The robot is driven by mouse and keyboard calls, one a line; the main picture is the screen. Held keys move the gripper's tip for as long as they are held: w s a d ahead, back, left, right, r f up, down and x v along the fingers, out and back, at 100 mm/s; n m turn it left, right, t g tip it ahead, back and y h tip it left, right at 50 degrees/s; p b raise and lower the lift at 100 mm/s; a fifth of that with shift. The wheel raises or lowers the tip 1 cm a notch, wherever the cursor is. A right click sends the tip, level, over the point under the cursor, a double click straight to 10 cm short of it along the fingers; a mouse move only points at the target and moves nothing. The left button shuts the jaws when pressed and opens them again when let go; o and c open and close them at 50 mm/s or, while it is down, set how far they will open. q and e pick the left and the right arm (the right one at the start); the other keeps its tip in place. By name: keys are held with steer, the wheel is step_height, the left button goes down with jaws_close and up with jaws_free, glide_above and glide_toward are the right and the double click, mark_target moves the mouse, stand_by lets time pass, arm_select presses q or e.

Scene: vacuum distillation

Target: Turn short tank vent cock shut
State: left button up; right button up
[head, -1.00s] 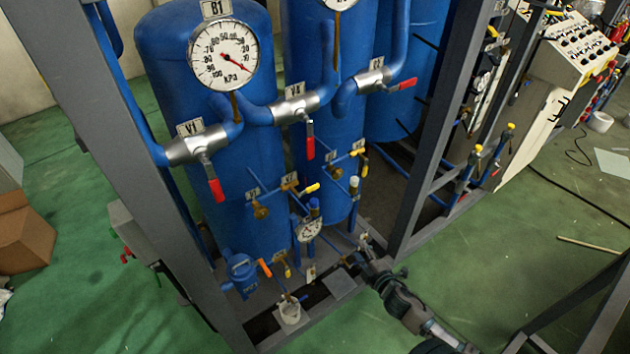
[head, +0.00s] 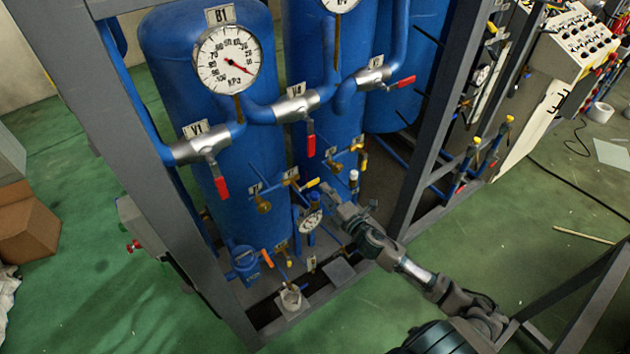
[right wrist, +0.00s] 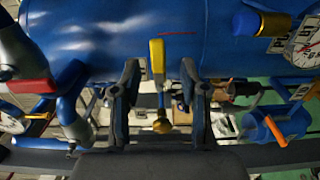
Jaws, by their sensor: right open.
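A small brass cock with a yellow lever (head: 312,183) sits on the pipework in front of the blue tanks in the head view. The lever points right. My right gripper (head: 336,198) is just right of it, reaching in from the lower right. In the right wrist view the yellow lever (right wrist: 157,62) and its brass body (right wrist: 162,126) show between the two spread fingers of my right gripper (right wrist: 159,88). The gripper is open, with a gap visible on both sides of the lever. Whether a finger touches it cannot be told. My left gripper is not in view.
Another yellow-handled cock (head: 362,160) is up to the right. A small gauge (head: 311,220) and an orange lever (head: 267,258) are below. Red-handled valves (head: 297,104) are above. A grey frame post (head: 437,130) stands right of my arm.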

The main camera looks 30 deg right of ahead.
mark_target(314, 184)
steer(key=w, duration=0.3)
steer(key=w+a, duration=0.1)
steer(key=w, duration=0.2)
steer(key=shift+w+a+r+p, duration=0.1)
steer(key=shift+w+a+p, duration=0.05)
steer(key=shift+p, duration=0.25)
